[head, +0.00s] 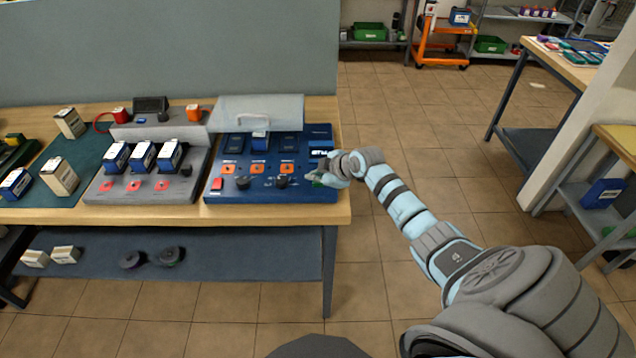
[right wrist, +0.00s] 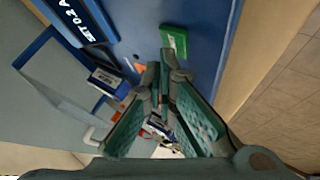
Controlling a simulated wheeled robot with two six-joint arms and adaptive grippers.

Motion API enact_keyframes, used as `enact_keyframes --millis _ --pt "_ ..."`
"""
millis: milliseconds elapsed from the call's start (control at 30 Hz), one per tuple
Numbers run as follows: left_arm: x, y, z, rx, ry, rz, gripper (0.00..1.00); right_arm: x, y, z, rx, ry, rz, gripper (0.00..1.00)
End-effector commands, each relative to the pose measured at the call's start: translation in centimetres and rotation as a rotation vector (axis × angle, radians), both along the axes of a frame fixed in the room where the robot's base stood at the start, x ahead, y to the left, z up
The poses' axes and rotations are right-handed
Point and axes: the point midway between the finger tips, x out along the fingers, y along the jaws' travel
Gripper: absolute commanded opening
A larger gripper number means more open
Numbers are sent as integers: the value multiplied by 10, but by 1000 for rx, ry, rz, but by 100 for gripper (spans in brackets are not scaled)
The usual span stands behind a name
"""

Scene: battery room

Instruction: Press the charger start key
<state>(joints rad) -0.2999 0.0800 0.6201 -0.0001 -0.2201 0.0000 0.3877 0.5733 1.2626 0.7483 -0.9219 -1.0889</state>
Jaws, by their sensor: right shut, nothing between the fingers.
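The blue charger (head: 262,190) stands at the right end of the bench, with a raised grey lid at its back. The green key (right wrist: 174,41) lies on its blue face in the right wrist view; in the head view a bit of the green key (head: 318,184) shows under my fingers. My right gripper (head: 318,172) is shut and empty, reaching in from the right over the charger's front right corner. In the right wrist view the fingertips (right wrist: 164,72) overlap the key's lower end; I cannot tell whether they touch it. My left gripper is not in view.
A red key (head: 217,184) and two black knobs (head: 242,183) sit along the charger's front. A display reading "SET 0.2 A" (right wrist: 72,18) is beside the green key. A grey charger (head: 140,190) with several batteries stands to the left. The floor right of the bench is clear.

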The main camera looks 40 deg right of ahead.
Motion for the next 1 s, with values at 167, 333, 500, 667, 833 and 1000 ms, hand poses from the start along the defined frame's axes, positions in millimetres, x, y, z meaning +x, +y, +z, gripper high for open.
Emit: enact_keyframes --millis 167,333,500,667,833,1000 --pt "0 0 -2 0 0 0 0 0 0 -3 0 0 0 0" --pt "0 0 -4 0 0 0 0 0 0 -5 0 0 0 0" --pt "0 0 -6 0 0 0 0 0 0 -7 0 0 0 0" --pt "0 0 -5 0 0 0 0 0 0 -7 0 1 1 0" --pt "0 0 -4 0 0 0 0 0 0 -6 0 1 1 0" --pt "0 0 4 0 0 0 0 0 0 3 0 1 1 0"
